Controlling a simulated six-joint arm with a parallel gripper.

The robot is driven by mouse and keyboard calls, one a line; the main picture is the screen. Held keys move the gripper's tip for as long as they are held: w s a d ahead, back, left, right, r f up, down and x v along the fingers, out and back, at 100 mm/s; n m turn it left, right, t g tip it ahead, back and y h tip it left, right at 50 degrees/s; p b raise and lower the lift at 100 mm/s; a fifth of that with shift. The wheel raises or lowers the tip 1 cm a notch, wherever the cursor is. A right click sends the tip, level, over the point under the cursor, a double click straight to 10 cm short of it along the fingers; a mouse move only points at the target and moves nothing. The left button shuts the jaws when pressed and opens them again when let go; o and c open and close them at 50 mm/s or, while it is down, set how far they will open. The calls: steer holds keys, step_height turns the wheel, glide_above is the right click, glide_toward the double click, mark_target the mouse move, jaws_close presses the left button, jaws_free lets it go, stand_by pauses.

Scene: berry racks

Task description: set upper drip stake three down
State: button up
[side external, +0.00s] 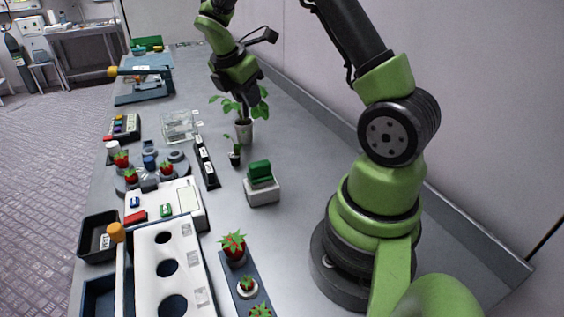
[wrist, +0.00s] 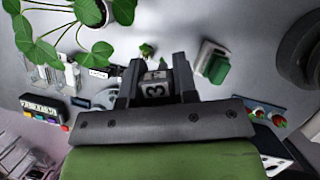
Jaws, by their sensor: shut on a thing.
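My gripper (wrist: 157,72) is shut on a small grey block marked 3 (wrist: 154,90), the drip stake's labelled part as seen in the wrist view. The block sits between the two dark fingers, and the stake's lower end is hidden. In the side view my gripper (side external: 254,98) is above the bench beside the leafy plant, and the stake cannot be made out there. A small seedling in a dark pot (side external: 235,159) stands on the bench below; its leaves show just beyond the fingertips in the wrist view (wrist: 146,50).
A black strip with white labels (side external: 206,165), a clear box (side external: 180,127) and a white holder with a green block (side external: 262,193) are nearby. A strawberry rack (side external: 232,283) is nearer the camera.

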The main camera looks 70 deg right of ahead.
steer(key=s+d+m+g+y, duration=0.1)
steer(key=s+d+m, duration=0.4)
steer(key=s+d, duration=0.15)
steer(key=shift+g, duration=0.3)
steer(key=shift+s+a+f, duration=0.1)
steer(key=shift+f, duration=3.6)
steer(key=shift+s+a+f, duration=0.1)
steer(key=shift+f, duration=3.6)
steer(key=o, duration=0.9)
steer(key=shift+f, duration=0.15)
